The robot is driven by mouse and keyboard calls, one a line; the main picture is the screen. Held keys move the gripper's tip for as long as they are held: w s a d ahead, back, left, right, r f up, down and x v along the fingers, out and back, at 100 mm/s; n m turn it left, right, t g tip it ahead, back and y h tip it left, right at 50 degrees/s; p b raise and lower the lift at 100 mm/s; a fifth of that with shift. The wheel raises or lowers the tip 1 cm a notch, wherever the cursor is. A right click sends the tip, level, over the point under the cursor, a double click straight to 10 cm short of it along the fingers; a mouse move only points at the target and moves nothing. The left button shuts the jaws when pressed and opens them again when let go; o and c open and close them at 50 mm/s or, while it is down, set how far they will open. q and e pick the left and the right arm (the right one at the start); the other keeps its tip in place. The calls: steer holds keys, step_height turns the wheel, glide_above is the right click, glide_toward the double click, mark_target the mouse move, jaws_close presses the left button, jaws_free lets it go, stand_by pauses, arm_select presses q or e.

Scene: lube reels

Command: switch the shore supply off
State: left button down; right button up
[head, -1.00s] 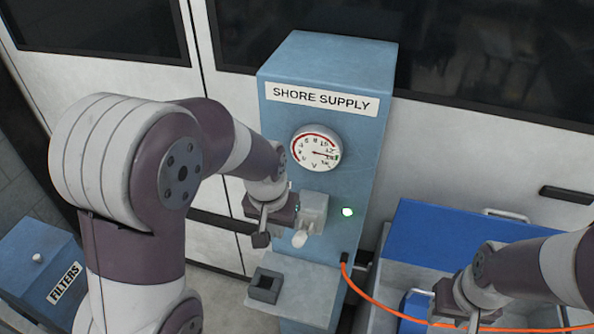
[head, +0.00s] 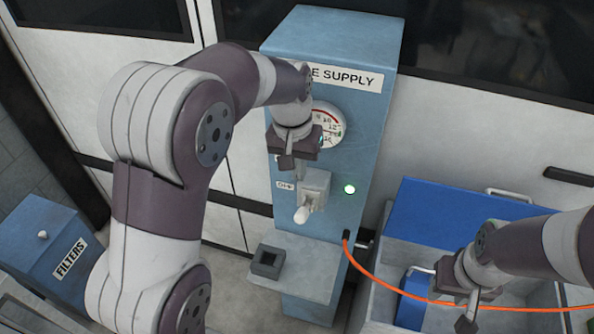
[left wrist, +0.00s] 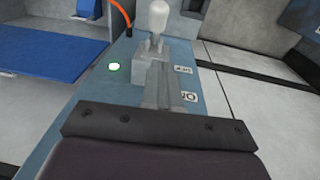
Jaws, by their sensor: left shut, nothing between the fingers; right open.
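The blue shore supply cabinet (head: 350,130) stands in the middle of the head view. Its grey switch block (head: 316,184) has a lever with a pale knob (head: 303,214) that sticks out and down. In the left wrist view the knob (left wrist: 158,15) lies toward the OFF label (left wrist: 183,70) side, away from the ON label (left wrist: 189,97). A green lamp (head: 349,189) beside the switch is lit. My left gripper (head: 289,170) is shut and empty, just above the switch block; contact cannot be told. My right gripper (head: 467,318) is open at the lower right.
A round gauge (head: 330,125) is partly hidden by my left wrist. An orange cable (head: 385,288) runs from the cabinet past my right gripper. A blue-lidded grey bin (head: 430,215) stands right. A shelf with a square holder (head: 267,262) sits below the switch. A blue FILTERS box (head: 40,235) stands left.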

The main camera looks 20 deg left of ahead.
arm_select(q)
steer(key=b, duration=0.2)
glide_above(300, 209)
steer(key=w, duration=0.2)
step_height(300, 209, down, 5)
steer(key=shift+s+f+p, duration=0.6)
steer(key=shift+s+p, duration=0.2)
steer(key=shift+p, duration=0.3)
steer(key=shift+s+f, duration=0.15)
steer(key=shift+f, duration=0.15)
arm_select(e)
steer(key=shift+f, duration=0.7)
arm_select(q)
steer(key=shift+f, duration=0.1)
arm_select(e)
steer(key=shift+f, duration=0.1)
